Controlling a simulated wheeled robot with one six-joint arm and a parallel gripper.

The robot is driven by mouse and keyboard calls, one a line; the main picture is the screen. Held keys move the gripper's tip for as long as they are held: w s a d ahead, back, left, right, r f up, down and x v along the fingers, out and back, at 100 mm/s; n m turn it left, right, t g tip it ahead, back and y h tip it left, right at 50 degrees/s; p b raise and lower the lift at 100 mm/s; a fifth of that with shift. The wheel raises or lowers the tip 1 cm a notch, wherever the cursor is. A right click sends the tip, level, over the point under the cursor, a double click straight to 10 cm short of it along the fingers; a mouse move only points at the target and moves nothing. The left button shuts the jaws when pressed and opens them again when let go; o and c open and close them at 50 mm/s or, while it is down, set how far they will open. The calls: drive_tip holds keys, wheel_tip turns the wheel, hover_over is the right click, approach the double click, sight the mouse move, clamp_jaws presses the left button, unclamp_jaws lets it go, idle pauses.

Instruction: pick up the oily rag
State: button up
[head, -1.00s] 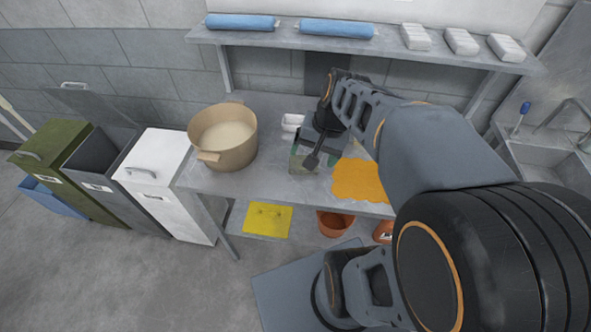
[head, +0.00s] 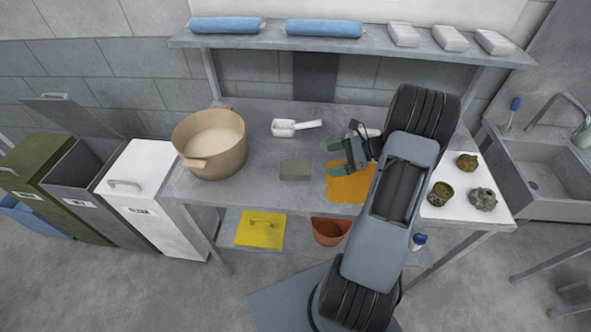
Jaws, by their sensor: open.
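An orange cloth (head: 345,188) with a wavy edge lies flat on the grey workbench (head: 240,188), right of its middle. It is the only thing I see on the bench top that looks like a rag; I make out no oil stains. My gripper (head: 335,158) is over the far part of the cloth, with its two green-tipped fingers spread and pointing left. Nothing shows between the fingers. I cannot tell how high they are above the cloth. My arm hides the cloth's right side.
A grey-green block (head: 296,170) lies left of the cloth, with a white scoop (head: 290,128) behind. A large tan pot (head: 210,145) stands at the left. Several lumpy items, including a brownish one (head: 467,162), sit on a white surface at right. A shelf (head: 270,42) runs above.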

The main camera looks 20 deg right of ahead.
sight(306, 167)
drive_tip(key=x, duration=0.5)
drive_tip(key=shift+p, duration=0.3)
drive_tip(key=x, duration=0.1)
drive_tip(key=p+x, duration=0.1)
drive_tip(key=x, duration=0.1)
drive_tip(key=shift+s+a+f, duration=0.15)
drive_tip(key=shift+a, duration=0.3)
drive_tip(key=shift+w+a+f+p, duration=0.3)
drive_tip(key=shift+a+f, duration=0.05)
drive_tip(key=shift+a, duration=0.25)
drive_tip(key=shift+c, duration=0.5)
drive_tip(key=c, duration=0.9)
